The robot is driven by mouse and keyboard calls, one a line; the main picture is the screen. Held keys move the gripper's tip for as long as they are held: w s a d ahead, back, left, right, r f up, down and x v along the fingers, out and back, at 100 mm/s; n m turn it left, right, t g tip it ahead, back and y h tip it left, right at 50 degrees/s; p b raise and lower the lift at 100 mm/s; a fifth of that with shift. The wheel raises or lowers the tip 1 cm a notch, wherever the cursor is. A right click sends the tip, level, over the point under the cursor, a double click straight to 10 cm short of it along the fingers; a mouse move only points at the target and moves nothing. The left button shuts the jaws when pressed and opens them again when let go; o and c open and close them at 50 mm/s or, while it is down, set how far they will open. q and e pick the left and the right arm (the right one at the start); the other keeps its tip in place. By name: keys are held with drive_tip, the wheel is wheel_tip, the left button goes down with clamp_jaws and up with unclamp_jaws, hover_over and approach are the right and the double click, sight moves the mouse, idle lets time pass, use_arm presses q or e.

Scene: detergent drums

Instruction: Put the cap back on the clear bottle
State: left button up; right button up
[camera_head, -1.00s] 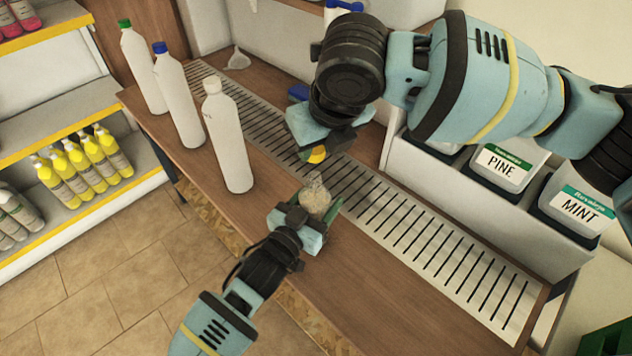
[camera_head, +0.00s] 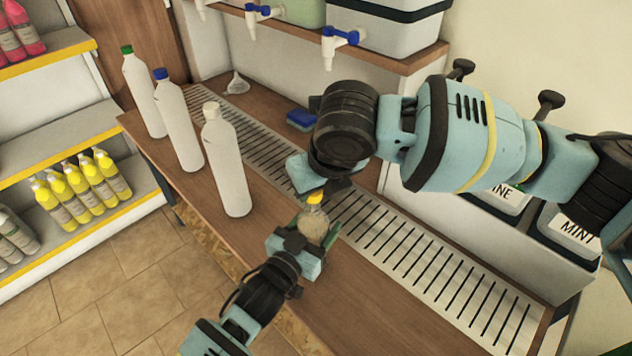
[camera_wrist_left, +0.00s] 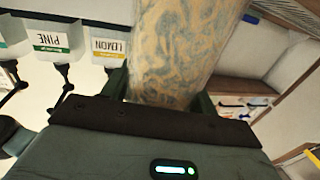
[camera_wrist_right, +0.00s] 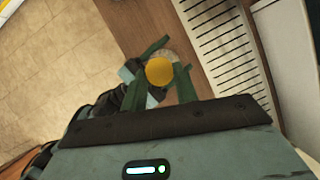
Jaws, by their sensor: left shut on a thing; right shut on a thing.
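The clear bottle (camera_head: 316,228) is upright above the counter, and my left gripper (camera_head: 303,242) is shut around its body. In the left wrist view the clear bottle (camera_wrist_left: 185,50) fills the top middle, its bottom and mouth out of sight. My right gripper (camera_head: 319,190) is shut on the yellow cap (camera_head: 314,198), right at the bottle's top. In the right wrist view the yellow cap (camera_wrist_right: 159,71) is between the fingertips, over the bottle. Whether the cap touches the bottle's mouth or sits a little above it, I cannot tell.
Three white bottles, with green (camera_head: 143,82), blue (camera_head: 178,120) and white (camera_head: 226,160) caps, stand on the wooden counter at left. A slotted metal grate (camera_head: 420,250) runs along it. A blue sponge (camera_head: 300,120) and a clear funnel (camera_head: 237,84) lie behind. Dispenser taps (camera_head: 335,42) hang above.

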drive_tip(key=shift+f, duration=0.6)
drive_tip(key=shift+f, duration=0.55)
